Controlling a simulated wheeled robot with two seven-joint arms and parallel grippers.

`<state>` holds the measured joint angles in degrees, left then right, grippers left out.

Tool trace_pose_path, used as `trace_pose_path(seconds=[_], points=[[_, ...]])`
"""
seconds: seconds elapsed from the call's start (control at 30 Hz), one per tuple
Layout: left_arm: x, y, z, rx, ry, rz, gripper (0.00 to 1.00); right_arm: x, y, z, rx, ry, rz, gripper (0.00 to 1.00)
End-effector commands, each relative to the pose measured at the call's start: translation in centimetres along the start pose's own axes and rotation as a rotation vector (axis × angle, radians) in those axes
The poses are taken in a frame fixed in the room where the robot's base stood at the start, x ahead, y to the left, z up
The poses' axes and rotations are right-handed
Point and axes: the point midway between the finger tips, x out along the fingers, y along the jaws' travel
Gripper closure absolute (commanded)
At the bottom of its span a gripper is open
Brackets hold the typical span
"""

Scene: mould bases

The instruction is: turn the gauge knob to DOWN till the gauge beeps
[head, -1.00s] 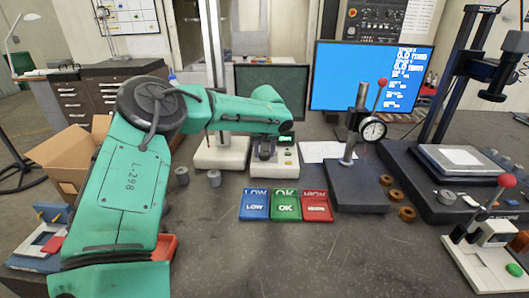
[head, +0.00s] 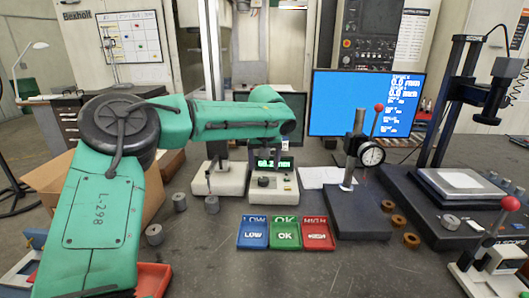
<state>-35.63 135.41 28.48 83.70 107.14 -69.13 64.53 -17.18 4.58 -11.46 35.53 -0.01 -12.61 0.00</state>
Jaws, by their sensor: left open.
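The gauge (head: 273,190) is a small pale box with a dark top on the bench, right of a white-based column stand. Its lit green display (head: 271,163) seems to read about 68.2. A small dark knob (head: 263,183) shows on its front; which way it points is too small to tell. My green left arm reaches in from the left and ends above and behind the gauge. My left gripper (head: 286,146) is mostly hidden by the arm's last link; it is open, close to the display's upper right and apart from the knob. My right gripper is out of view.
Blue LOW (head: 254,236), green OK (head: 286,234) and red HIGH (head: 317,234) trays stand in front of the gauge. Several grey metal cylinders lie to the left. A dial indicator stand (head: 358,212) stands right, with brown rings beside it.

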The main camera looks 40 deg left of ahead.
Motion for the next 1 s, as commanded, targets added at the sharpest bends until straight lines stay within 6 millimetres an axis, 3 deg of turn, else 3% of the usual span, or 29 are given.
trace_pose_path(seconds=[0.2, 0.33, 1.0], points=[[-4.8, 0.0, 0.0, 0.0, 0.002, 0.002, 0.23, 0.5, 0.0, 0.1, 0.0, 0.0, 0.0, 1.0], [-6.5, 0.0, 0.0, 0.0, 0.002, 0.0, 0.23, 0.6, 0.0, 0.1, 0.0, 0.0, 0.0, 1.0], [-7.6, 0.0, -0.2, 0.001, 0.0, 0.0, 0.23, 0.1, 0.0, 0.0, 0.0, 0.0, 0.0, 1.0]])
